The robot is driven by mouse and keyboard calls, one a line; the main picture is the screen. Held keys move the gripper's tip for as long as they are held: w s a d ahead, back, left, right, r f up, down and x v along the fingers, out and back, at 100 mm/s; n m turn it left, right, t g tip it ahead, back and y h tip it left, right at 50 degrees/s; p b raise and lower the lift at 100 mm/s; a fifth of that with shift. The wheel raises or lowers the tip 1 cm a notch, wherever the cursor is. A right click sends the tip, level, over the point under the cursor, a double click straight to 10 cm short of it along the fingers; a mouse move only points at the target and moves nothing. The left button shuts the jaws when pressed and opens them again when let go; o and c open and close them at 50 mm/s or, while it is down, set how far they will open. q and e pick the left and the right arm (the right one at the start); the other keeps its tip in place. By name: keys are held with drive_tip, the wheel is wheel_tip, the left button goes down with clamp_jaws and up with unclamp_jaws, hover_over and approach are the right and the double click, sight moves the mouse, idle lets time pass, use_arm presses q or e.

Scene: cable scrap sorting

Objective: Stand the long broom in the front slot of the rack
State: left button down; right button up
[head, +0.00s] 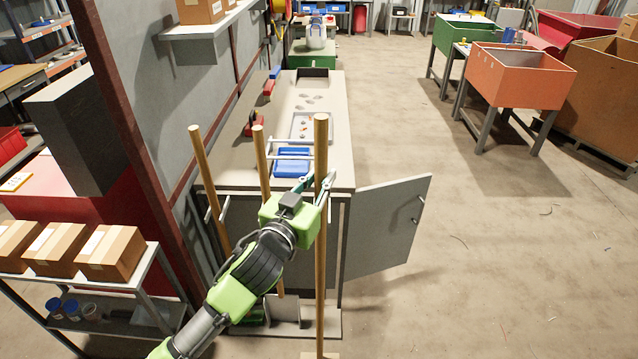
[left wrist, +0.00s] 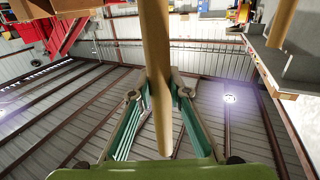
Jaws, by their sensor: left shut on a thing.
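My left gripper (head: 324,186) is shut on the wooden handle of the long broom (head: 320,250), gripping its upper part. The broom stands nearly upright in front of the grey cabinet; its lower end reaches the bottom edge of the head view, so its head is barely seen. In the left wrist view the handle (left wrist: 156,50) passes between the two fingers (left wrist: 160,95). I cannot tell whether the handle is within a slot. My right gripper is not in view.
Two more wooden handles, a middle one (head: 262,165) and a left one (head: 203,165), stand to the left. The cabinet door (head: 385,228) hangs open on the right. A shelf with cardboard boxes (head: 110,252) is at left. Open floor (head: 500,250) lies to the right.

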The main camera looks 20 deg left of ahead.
use_arm(q)
drive_tip(key=shift+w+a+r, duration=0.1)
drive_tip(key=shift+w+a, duration=0.15)
drive_tip(key=shift+w, duration=0.45)
drive_tip(key=shift+w+a+b, duration=0.2)
drive_tip(key=shift+w+b, duration=0.1)
drive_tip(key=shift+w, duration=0.6)
drive_tip(key=shift+w+a, duration=0.25)
drive_tip(key=shift+w, duration=0.65)
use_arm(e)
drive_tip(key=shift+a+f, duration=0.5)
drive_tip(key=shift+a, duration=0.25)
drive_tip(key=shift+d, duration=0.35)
use_arm(q)
drive_tip(key=shift+w, duration=0.1)
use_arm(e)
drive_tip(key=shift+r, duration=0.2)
use_arm(q)
drive_tip(key=shift+r, duration=0.1)
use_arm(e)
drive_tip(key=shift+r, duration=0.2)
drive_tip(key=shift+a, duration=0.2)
